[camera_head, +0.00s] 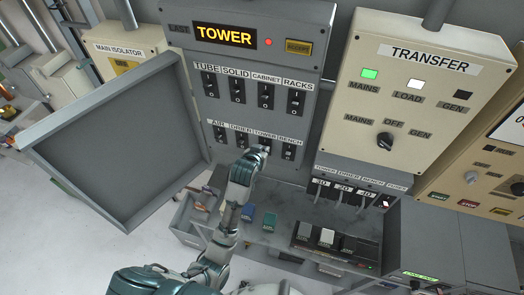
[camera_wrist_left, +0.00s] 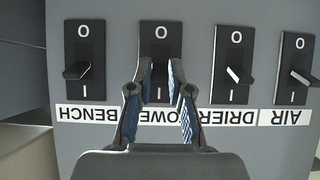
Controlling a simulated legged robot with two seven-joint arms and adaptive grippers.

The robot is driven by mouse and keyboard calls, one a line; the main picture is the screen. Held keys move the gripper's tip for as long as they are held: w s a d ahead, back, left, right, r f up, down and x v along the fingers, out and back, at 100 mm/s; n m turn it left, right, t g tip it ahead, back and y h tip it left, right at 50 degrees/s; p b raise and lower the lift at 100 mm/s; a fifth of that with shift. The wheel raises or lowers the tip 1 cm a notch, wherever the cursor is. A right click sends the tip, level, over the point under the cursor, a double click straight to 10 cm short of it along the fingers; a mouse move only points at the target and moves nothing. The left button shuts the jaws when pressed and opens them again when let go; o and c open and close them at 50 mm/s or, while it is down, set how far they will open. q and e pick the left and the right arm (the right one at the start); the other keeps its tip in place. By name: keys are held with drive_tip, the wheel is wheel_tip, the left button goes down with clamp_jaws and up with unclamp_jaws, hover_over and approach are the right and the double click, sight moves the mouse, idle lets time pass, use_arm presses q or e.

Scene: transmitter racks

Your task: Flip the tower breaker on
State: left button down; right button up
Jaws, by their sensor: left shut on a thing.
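The tower breaker (camera_head: 264,141) is a black rocker switch in the lower row of the grey panel, labelled TOWER. In the left wrist view, which is upside down, the tower breaker (camera_wrist_left: 161,35) sits between the bench and drier breakers. My left gripper (camera_head: 259,152) is at this breaker. Its two fingers (camera_wrist_left: 161,75) straddle the breaker's lever and are shut on it. The fingers partly hide the lever, so I cannot tell its position. My right gripper is not in view.
The bench breaker (camera_wrist_left: 84,60) and drier breaker (camera_wrist_left: 233,65) stand close on either side. An open grey door (camera_head: 110,140) hangs at the panel's left. The transfer box (camera_head: 425,90) is at right. A grey shelf with small blocks lies below.

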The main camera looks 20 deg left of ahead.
use_arm(q)
drive_tip(key=c, duration=1.1)
unclamp_jaws()
drive_tip(key=shift+w, duration=0.15)
drive_tip(key=shift+d, duration=0.1)
drive_tip(key=v, duration=1.1)
drive_tip(key=shift+s+r, duration=0.25)
drive_tip(key=shift+s, duration=0.1)
